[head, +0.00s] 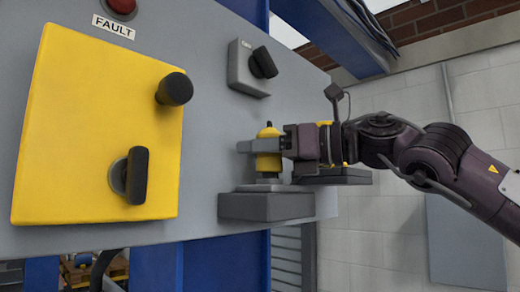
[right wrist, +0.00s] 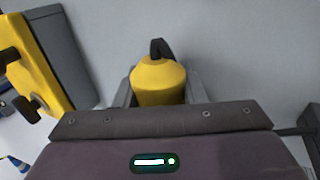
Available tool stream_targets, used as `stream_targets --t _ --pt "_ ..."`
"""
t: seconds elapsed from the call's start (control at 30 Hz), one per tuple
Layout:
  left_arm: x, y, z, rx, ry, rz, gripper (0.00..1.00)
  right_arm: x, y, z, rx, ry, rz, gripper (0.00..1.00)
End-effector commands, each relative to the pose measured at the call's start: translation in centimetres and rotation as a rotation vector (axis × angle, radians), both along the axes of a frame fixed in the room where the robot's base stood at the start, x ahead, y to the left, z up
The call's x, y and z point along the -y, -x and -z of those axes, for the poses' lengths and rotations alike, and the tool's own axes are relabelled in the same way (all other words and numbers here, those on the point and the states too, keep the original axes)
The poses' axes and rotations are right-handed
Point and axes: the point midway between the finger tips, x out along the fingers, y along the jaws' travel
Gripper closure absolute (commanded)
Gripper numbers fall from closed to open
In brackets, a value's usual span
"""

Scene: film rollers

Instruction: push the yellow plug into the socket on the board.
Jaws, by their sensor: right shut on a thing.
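The yellow plug (head: 267,163) is upright, held in my right gripper (head: 262,146) in front of the grey panel. The gripper's fingers are shut around its middle. In the right wrist view the plug (right wrist: 160,84) sits between the two fingers (right wrist: 160,93), with a black cable at its far end. The socket (head: 267,206) appears as a grey block with a lighter top plate, fixed low on the board and directly below the plug. The plug's lower end is at or just above that plate; whether it has entered is hidden. My left gripper is out of view.
A yellow panel (head: 75,110) with a black knob and a black handle stands out at the left. A grey switch box (head: 246,72) with a black knob is above the plug. A dark box-like thing (head: 342,177) lies behind my right gripper.

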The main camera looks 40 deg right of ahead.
Motion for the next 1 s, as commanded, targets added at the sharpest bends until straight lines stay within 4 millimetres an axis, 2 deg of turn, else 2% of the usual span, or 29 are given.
stream_targets --t 0.5,0.53,0.7,1.0 --pt "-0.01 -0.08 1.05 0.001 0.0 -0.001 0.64 0.0 0.02 1.12 0.001 0.0 0.0 0.89" --pt "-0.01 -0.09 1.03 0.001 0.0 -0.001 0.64 0.0 0.02 1.11 0.001 0.0 0.0 0.62" --pt "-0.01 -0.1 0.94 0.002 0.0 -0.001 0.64 -0.01 0.01 1.06 0.0 0.0 0.0 0.4" --pt "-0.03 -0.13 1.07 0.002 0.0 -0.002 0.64 0.06 0.11 1.12 0.0 0.0 0.0 0.38"
